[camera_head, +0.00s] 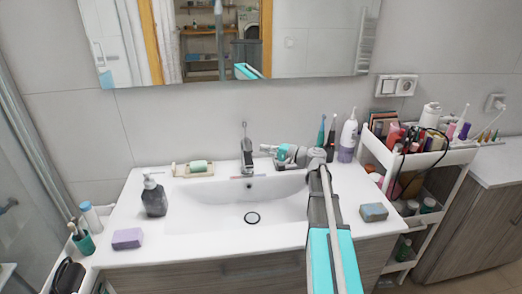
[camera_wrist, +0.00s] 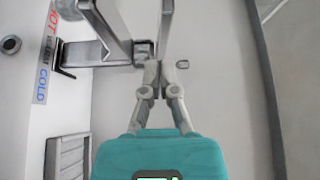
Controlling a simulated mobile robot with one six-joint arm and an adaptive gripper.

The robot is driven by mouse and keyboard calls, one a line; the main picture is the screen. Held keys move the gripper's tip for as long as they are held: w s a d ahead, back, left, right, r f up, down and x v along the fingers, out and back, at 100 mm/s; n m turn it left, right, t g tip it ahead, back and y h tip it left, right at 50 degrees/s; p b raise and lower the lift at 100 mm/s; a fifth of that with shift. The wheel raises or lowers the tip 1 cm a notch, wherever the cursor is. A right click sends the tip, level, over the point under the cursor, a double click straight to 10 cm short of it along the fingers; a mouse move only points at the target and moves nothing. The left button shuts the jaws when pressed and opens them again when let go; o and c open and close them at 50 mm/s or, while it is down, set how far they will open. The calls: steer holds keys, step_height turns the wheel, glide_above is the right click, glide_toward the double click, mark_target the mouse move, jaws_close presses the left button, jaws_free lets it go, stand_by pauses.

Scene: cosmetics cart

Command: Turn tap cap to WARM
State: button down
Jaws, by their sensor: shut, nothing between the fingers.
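The metal tap (camera_head: 247,152) stands upright at the back of the white sink, with its thin lever pointing up. In the wrist view the metal tap (camera_wrist: 112,28) fills the upper left. The label strip lies beside it (camera_wrist: 47,55), with HOT at the top, a faint middle word and COLD at the bottom. My gripper (camera_head: 267,149) comes in from the right, close to the tap. In the wrist view my gripper (camera_wrist: 165,70) is shut and empty, its fingertips just beside a metal end of the tap. I cannot tell whether they touch.
A soap dish (camera_head: 193,170) and a dark soap bottle (camera_head: 154,197) stand left of the tap. Toothbrushes and a white bottle (camera_head: 348,138) stand right of my gripper. A blue-grey sponge (camera_head: 374,212) lies right of the basin (camera_head: 210,215), which is empty.

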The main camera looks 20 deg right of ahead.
steer(key=v, duration=1.1)
steer(key=shift+s+a, duration=0.3)
steer(key=shift+s, duration=0.15)
